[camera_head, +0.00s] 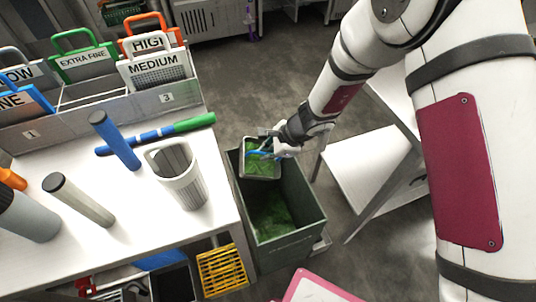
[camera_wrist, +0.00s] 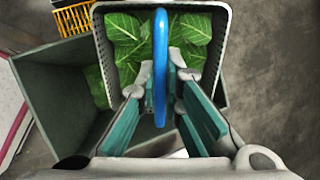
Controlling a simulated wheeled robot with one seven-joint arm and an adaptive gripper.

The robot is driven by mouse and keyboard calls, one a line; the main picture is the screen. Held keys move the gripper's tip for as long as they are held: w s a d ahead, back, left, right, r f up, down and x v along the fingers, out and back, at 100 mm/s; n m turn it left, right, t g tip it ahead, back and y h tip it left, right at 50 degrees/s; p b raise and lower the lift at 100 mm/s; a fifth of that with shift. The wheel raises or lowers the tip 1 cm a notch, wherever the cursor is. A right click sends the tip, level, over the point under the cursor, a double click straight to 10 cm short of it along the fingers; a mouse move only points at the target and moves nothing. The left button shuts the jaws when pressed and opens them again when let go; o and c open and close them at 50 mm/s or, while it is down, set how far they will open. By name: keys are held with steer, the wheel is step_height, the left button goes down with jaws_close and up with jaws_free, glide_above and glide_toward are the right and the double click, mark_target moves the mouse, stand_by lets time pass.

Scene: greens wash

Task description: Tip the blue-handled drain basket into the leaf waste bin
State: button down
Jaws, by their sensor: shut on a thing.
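The drain basket (camera_wrist: 222,68) is a pale, perforated square basket with green leaves inside. Its blue handle (camera_wrist: 160,60) arches over the middle. My gripper (camera_wrist: 172,90) is shut on the blue handle. In the head view the basket (camera_head: 244,162) hangs at the upper rim of the leaf waste bin, and my gripper (camera_head: 277,146) is at its right side. The leaf waste bin (camera_head: 290,243) is a dark green open box on the floor with green leaves inside. The wrist view shows the bin (camera_wrist: 50,85) below and left of the basket, partly hidden by it.
A rack (camera_head: 100,115) with labelled screens is behind. A yellow crate (camera_head: 222,272) sits low beside the bin. A white shelf (camera_head: 370,170) stands to the right.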

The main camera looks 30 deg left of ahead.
mark_target(272, 174)
steer(key=shift+w+d+f+y+b, duration=0.2)
steer(key=shift+y+b, duration=0.8)
steer(key=shift+b, duration=2.35)
steer(key=b, duration=0.1)
steer(key=y+b, duration=0.1)
steer(key=shift+s+d+f+b, duration=0.1)
steer(key=shift+d+f+b, duration=0.05)
steer(key=shift+d+b, duration=0.15)
steer(key=y+b, duration=0.1)
steer(key=b, duration=0.1)
steer(key=y+b, duration=0.1)
steer(key=b, duration=0.2)
steer(key=shift+d+f, duration=0.15)
steer(key=shift+f, duration=0.2)
steer(key=y+b, duration=0.1)
steer(key=b, duration=0.2)
steer(key=f+y+b, duration=0.1)
steer(key=y+b, duration=0.1)
steer(key=b, duration=0.1)
steer(key=y+b, duration=0.2)
steer(key=b, duration=0.1)
steer(key=shift+d+f+g, duration=0.15)
steer(key=shift+d+g, duration=0.2)
steer(key=shift+g, duration=0.05)
steer(key=y+b, duration=0.1)
steer(key=b, duration=0.3)
steer(key=f+y+b, duration=0.1)
steer(key=y+b, duration=0.1)
steer(key=b, duration=0.2)
steer(key=shift+y, duration=0.9)
